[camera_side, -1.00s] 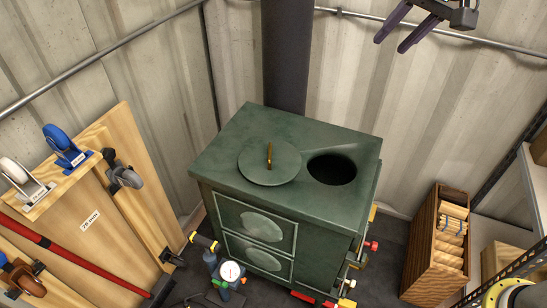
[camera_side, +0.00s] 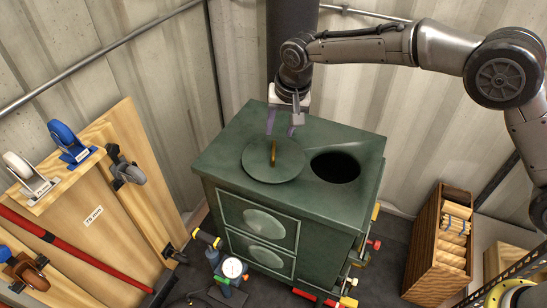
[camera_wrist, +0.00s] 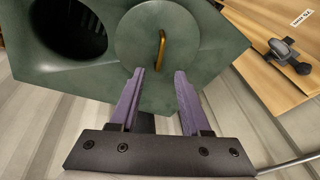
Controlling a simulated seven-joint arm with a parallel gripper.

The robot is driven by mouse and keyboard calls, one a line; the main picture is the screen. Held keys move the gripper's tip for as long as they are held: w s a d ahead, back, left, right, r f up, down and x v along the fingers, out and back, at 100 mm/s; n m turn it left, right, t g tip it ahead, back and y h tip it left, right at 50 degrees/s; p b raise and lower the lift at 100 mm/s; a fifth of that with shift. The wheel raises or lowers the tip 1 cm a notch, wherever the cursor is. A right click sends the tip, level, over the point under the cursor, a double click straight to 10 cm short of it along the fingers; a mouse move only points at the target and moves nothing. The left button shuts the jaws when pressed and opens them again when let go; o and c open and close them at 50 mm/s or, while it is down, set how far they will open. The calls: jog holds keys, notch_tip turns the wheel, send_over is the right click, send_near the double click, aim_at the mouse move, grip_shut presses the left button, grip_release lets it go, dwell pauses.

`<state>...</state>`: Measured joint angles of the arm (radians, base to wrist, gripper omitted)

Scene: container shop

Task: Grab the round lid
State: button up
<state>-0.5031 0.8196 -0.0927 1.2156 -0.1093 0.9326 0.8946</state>
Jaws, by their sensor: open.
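The round lid (camera_side: 262,168) is a flat green disc with an upright brass handle (camera_side: 273,153). It lies on top of the green stove (camera_side: 240,120), left of an open round hole (camera_side: 335,167). In the wrist view the lid (camera_wrist: 140,50) is at the top centre, and its handle (camera_wrist: 161,50) stands just beyond the fingertips. My gripper (camera_side: 281,128) is behind the lid in the side view, pointing down. In the wrist view my gripper (camera_wrist: 160,72) has its two purple fingers apart with nothing between them. The fingertips reach the lid's edge in that picture; I cannot tell their height above it.
A dark stovepipe (camera_side: 294,20) rises behind the stove, near my arm. A wooden panel with casters (camera_side: 110,200) leans at the left. A wooden crate of sticks (camera_side: 425,240) stands at the right. Corrugated walls close off the back.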

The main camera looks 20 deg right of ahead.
aim_at(274, 148)
jog(key=x, duration=0.9)
jog(key=shift+w, duration=0.1)
grip_shut()
dwell(1.2)
jog(key=shift+r, duration=0.1)
